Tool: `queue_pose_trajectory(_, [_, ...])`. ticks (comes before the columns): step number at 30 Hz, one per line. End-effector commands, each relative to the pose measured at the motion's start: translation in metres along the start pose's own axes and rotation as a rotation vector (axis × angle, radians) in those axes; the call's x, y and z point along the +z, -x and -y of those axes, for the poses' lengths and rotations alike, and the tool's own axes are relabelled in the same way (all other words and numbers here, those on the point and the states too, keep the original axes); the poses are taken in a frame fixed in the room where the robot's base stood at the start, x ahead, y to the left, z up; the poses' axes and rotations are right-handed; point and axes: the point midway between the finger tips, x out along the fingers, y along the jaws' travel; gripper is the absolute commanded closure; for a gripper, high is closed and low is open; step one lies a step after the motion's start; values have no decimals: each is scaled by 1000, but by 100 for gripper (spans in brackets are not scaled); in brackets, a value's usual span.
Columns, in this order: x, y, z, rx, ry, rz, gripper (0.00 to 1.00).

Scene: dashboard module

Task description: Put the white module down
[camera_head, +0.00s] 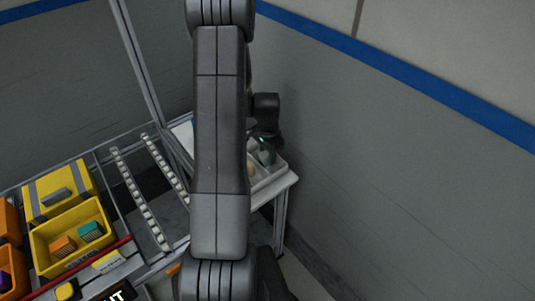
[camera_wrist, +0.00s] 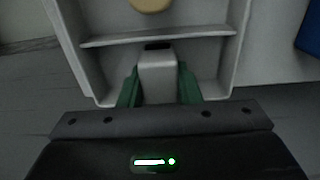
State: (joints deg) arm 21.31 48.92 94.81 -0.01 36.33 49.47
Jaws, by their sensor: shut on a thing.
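In the wrist view, my gripper (camera_wrist: 159,90) has its two green fingers closed on the sides of a white module (camera_wrist: 158,72). The module has a dark slot at its far end. It is over or inside the near compartment of a white divided tray (camera_wrist: 233,60); I cannot tell if it touches the tray's floor. In the head view, the tray (camera_head: 282,172) stands on a white table at the centre right. My gripper (camera_head: 266,157) is above it, and my arm hides much of the tray. The module cannot be made out there.
A round tan item (camera_wrist: 150,4) lies in the tray's far compartment, beyond a divider (camera_wrist: 150,38). A blue object (camera_wrist: 309,32) is at the right. Yellow bins (camera_head: 70,236) stand at the left of the head view, near a roller rack (camera_head: 140,198). A grey wall is close on the right.

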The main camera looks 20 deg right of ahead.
Motion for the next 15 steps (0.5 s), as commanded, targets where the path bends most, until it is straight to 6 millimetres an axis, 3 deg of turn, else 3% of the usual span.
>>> queue_pose_trajectory(8, [0, -4, 0, -1, 0, -1, 93])
queue_pose_trajectory(9, [0, -2, 0, -1, 0, -1, 64])
queue_pose_trajectory(12, [0, -2, 0, -1, 0, -1, 48])
queue_pose_trajectory(15, [0, -2, 0, -1, 0, -1, 48])
